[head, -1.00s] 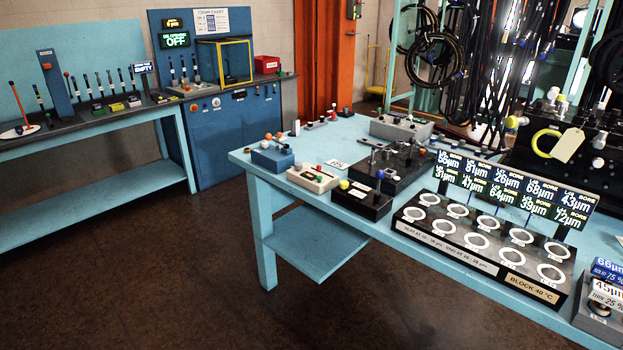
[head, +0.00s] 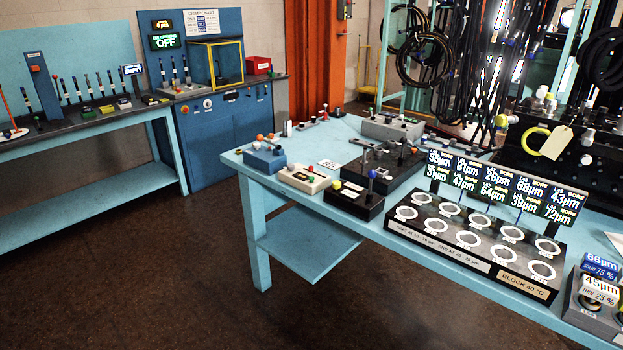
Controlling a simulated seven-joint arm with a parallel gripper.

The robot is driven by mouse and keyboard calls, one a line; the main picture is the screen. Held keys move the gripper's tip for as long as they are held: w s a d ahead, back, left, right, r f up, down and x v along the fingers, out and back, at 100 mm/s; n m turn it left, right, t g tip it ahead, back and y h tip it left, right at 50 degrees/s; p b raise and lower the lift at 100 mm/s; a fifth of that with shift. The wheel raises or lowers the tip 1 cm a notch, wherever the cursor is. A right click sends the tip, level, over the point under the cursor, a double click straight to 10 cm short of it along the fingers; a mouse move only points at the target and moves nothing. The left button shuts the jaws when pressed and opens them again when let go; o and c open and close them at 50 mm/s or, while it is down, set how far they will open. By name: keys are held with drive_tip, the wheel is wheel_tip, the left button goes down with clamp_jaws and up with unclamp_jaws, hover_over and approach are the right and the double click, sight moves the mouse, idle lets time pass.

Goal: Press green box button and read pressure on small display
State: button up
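My gripper is not in view. I cannot tell for certain which thing is the green box button. A small green box (head: 88,113) lies on the left bench, too small to show a button.
The light-blue table (head: 250,210) holds a black block (head: 405,228) with white rings and several µm displays. A black box (head: 353,201) has yellow and blue knobs. A yellow-framed case (head: 215,64) stands on the blue cabinet. Black hoses (head: 420,60) hang behind. The floor in front is clear.

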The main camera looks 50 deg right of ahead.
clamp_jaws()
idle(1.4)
